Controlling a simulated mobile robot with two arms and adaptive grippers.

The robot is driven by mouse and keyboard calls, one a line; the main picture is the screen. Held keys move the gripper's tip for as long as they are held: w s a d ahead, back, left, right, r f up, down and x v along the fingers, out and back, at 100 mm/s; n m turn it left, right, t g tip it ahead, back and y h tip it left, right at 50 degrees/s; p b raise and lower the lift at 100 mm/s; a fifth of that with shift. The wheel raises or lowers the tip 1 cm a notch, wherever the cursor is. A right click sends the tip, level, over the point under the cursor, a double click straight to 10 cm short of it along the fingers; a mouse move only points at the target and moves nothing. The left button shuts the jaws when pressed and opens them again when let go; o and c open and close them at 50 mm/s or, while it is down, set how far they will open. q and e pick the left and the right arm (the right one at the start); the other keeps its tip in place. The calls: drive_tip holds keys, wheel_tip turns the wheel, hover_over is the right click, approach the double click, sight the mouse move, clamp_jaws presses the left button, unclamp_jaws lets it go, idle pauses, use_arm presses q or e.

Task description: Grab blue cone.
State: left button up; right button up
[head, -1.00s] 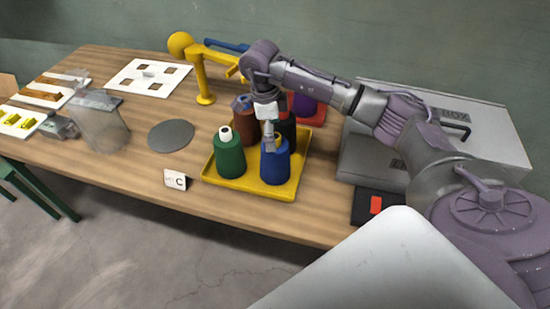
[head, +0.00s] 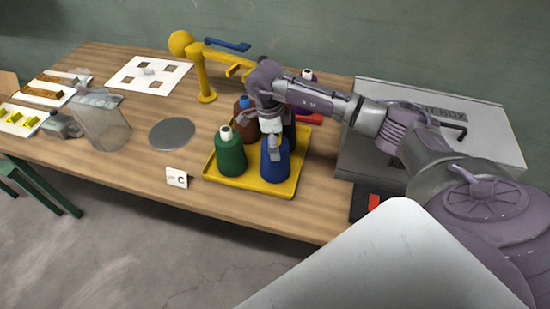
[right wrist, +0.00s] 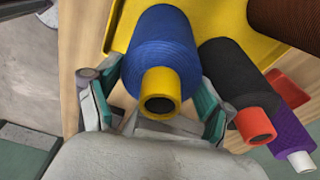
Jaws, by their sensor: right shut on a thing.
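The blue cone (head: 275,166) stands upright at the front right of the yellow tray (head: 215,175). My right gripper (head: 274,146) comes down over its top in the head view. In the right wrist view, the blue cone (right wrist: 161,50) with its yellow tip lies between the two fingers of my right gripper (right wrist: 157,100), which are shut on its upper part. The cone's base appears to rest on the tray. My left gripper is in neither view.
A green cone (head: 230,158) stands just left of the blue one, with a brown cone (head: 245,120) behind. A black cone (right wrist: 235,80) is close behind, partly hidden in the head view. A grey metal box (head: 480,125) stands right; a card (head: 177,178) lies in front.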

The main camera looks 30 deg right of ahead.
drive_tip(key=shift+c, duration=1.2)
drive_tip(key=shift+r, duration=0.2)
